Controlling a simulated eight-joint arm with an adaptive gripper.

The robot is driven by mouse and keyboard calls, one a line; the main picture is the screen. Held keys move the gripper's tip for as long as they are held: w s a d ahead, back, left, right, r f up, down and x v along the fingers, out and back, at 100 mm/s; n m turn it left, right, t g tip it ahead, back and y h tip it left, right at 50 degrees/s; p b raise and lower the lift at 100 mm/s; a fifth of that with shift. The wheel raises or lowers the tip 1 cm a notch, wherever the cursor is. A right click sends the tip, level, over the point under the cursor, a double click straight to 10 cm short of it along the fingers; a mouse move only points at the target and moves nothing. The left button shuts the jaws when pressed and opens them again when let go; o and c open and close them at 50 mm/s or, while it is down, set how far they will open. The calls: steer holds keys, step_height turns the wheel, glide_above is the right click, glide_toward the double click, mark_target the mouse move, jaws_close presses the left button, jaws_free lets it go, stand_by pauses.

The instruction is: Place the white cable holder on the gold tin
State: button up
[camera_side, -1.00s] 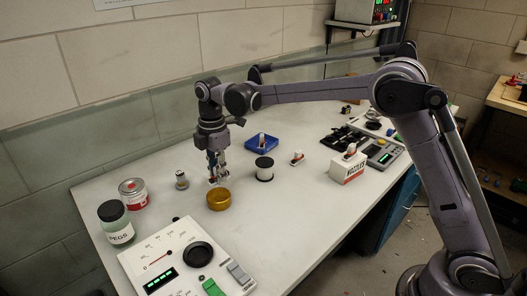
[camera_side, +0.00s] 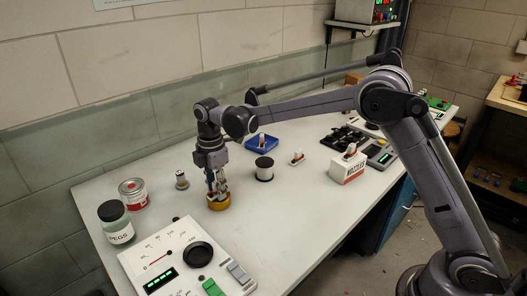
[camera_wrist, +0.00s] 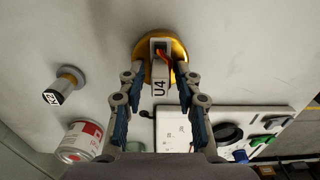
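The white cable holder (camera_wrist: 160,78), marked U4 and with orange on it, stands upright between my fingers. Its lower end is over the top of the gold tin (camera_wrist: 178,48). In the side view, my gripper (camera_side: 216,193) points down directly above the gold tin (camera_side: 219,204), and its fingers largely hide the holder. In the wrist view, the fingertips of my gripper (camera_wrist: 160,70) sit close on either side of the holder and look shut on it. I cannot tell whether the holder's base touches the tin.
A small holder marked K2 (camera_wrist: 53,97) is at the grey spool (camera_side: 181,181) to the left. A black-and-white spool (camera_side: 264,170), blue tray (camera_side: 275,145), nozzle box (camera_side: 346,172), red-and-white can (camera_side: 133,195), jar (camera_side: 115,223) and meter panel (camera_side: 180,262) stand around.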

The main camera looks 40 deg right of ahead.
steer(key=shift+r, duration=0.1)
step_height(320, 180, up, 12)
steer(key=s+d+r+m+t, duration=0.2)
steer(key=s+d+r+m, duration=0.1)
steer(key=s+d+m, duration=0.15)
steer(key=s+d+f+m+t, duration=0.2)
steer(key=s+m, duration=0.4)
steer(key=s, duration=0.4)
steer(key=s+d+f+m+t, duration=0.3)
steer(key=s+d+m, duration=0.3)
steer(key=s, duration=0.5)
steer(key=shift+s+f+m, duration=0.15)
steer(key=shift+f+m, duration=0.6)
steer(key=shift+f, duration=0.15)
